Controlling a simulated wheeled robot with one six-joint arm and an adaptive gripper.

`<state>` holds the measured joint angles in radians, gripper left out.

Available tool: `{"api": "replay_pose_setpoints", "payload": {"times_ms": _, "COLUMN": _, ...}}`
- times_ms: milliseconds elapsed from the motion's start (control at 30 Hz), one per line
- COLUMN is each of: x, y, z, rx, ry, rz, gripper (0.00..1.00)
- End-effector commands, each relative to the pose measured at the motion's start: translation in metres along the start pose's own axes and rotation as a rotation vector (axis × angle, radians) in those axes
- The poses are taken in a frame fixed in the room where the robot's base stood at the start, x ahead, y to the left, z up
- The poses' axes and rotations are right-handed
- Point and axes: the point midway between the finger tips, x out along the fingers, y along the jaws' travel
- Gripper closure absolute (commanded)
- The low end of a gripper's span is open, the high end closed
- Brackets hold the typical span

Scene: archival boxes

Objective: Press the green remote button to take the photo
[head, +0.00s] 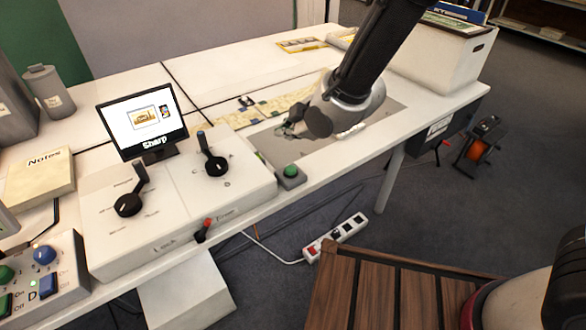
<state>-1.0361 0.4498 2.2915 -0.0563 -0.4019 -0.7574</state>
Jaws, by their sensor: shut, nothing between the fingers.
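The green remote button (290,171) sits on a small grey box at the table's front edge, just right of the white control box. My gripper (292,128) is above and behind the button, apart from it in the picture. Its dark fingers point to the left and look shut and empty. The arm partly hides the grey mat and the papers behind it. A small monitor (143,121) shows a picture and the word "Sharp".
The white control box (240,178) carries two black levers (214,165) and a red-tipped switch (204,230). Another panel with coloured buttons (45,256) is at the lower left. A white archival box (440,62) stands at the back right. A power strip (336,237) lies on the floor.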

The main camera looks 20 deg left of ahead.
Motion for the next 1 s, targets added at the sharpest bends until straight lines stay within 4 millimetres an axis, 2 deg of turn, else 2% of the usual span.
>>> {"api": "replay_pose_setpoints", "payload": {"times_ms": 333, "x": 0.006, "y": -0.005, "z": 0.005, "rx": 0.002, "ry": -0.002, "rz": -0.002, "gripper": 1.0}}
{"api": "replay_pose_setpoints", "payload": {"times_ms": 800, "x": 0.049, "y": -0.036, "z": 0.036, "rx": 0.003, "ry": -0.003, "rz": -0.003, "gripper": 1.0}}
{"api": "replay_pose_setpoints", "payload": {"times_ms": 1000, "x": 0.059, "y": -0.044, "z": 0.044, "rx": 0.003, "ry": -0.002, "rz": -0.002, "gripper": 1.0}}
